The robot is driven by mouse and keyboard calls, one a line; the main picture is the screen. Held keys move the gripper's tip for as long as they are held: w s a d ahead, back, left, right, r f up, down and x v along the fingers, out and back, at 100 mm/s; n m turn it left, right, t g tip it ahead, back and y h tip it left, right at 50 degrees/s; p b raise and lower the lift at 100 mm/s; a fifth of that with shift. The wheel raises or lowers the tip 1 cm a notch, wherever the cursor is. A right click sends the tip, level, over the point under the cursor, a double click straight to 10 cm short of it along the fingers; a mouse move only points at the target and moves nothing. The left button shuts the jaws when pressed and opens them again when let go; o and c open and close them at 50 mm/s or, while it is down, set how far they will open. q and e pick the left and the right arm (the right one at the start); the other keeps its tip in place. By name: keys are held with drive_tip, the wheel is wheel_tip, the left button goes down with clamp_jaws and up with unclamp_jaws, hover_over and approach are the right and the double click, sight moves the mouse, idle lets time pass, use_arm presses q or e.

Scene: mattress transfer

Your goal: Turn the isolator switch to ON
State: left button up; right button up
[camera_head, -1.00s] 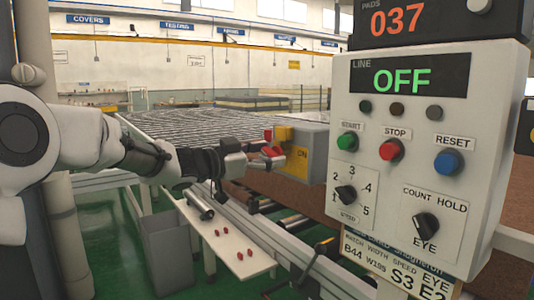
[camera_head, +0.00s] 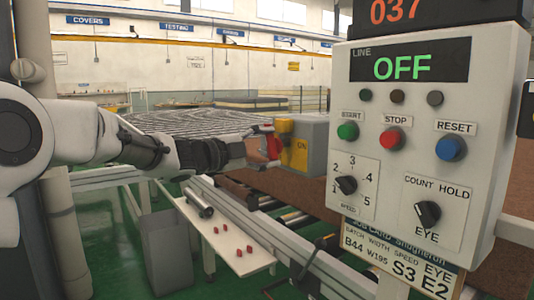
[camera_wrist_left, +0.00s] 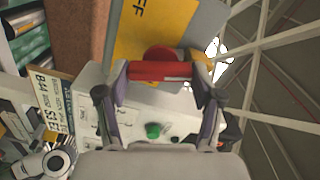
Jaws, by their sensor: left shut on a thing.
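The isolator switch is a grey box (camera_head: 312,145) with a yellow front plate (camera_head: 285,130) and a red handle (camera_head: 273,147), right of centre in the head view. My left gripper (camera_head: 262,155) reaches in from the left and is shut on the handle. In the left wrist view the red handle (camera_wrist_left: 160,71) lies crosswise between the two fingers of the gripper (camera_wrist_left: 160,80), with the yellow plate (camera_wrist_left: 150,28) behind it. Part of the OFF lettering shows there. My right gripper is out of view.
A control panel (camera_head: 395,190) with a green OFF display, buttons and knobs stands close on the right. A white shelf (camera_head: 235,262) with small red pieces lies below the gripper. A grey bin (camera_head: 165,245) stands on the green floor. A striped mattress surface (camera_head: 190,121) lies behind.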

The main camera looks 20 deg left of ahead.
use_arm(q)
drive_tip(key=shift+f+m+b, duration=0.15)
drive_tip(key=shift+m+b, duration=0.75)
drive_tip(key=shift+m, duration=1)
drive_tip(key=o, duration=1.1)
drive_tip(key=shift+o, duration=0.2)
drive_tip(key=shift+s, duration=0.1)
drive_tip(key=v, duration=0.7)
drive_tip(key=shift+s+a, duration=0.1)
